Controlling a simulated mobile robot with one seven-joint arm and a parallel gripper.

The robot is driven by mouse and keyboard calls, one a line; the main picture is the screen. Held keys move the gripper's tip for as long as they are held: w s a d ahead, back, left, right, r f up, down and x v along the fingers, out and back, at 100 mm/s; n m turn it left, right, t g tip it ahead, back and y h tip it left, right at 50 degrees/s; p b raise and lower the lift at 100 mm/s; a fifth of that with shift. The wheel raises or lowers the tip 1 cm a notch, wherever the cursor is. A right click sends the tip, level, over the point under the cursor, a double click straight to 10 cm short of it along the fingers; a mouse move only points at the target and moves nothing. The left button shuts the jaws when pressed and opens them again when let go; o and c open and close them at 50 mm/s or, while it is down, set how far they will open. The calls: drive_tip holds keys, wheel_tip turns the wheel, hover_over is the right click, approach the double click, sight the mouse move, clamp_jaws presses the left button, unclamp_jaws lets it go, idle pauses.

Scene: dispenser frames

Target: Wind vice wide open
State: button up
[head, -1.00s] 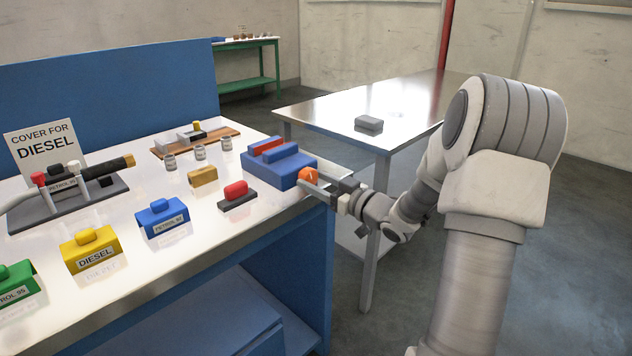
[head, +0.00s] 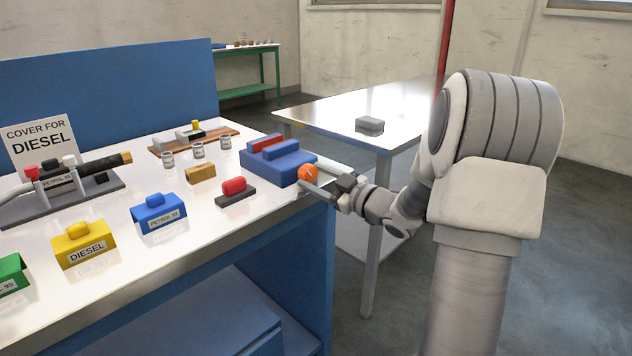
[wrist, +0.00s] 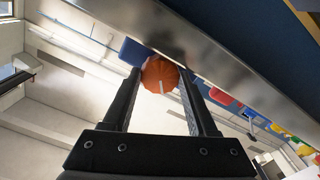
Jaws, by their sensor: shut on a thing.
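The blue vice (head: 277,162) stands at the right end of the white bench top, with a red piece (head: 268,143) showing between its blue parts. Its round orange knob (head: 308,173) with a white mark faces the bench edge. My gripper (head: 314,181) reaches in from the right and is shut on the knob. In the wrist view the knob (wrist: 160,74) sits between the tips of my two fingers, its white mark slanting down to the right. Part of the vice (wrist: 134,51) shows behind it. How far apart the vice jaws stand is hard to tell.
The metal bench edge (wrist: 170,30) runs close beside my fingers. A red-handled block (head: 235,191), a brass block (head: 200,174) and blue, yellow and green covers stand left of the vice. A steel table (head: 400,110) with a grey block (head: 369,124) stands behind my arm.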

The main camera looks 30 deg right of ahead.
drive_tip(key=o, duration=1.4)
drive_tip(key=p+v, duration=0.3)
drive_tip(key=v, duration=1.4)
drive_tip(key=shift+s+p, duration=0.2)
drive_tip(key=shift+p, duration=0.2)
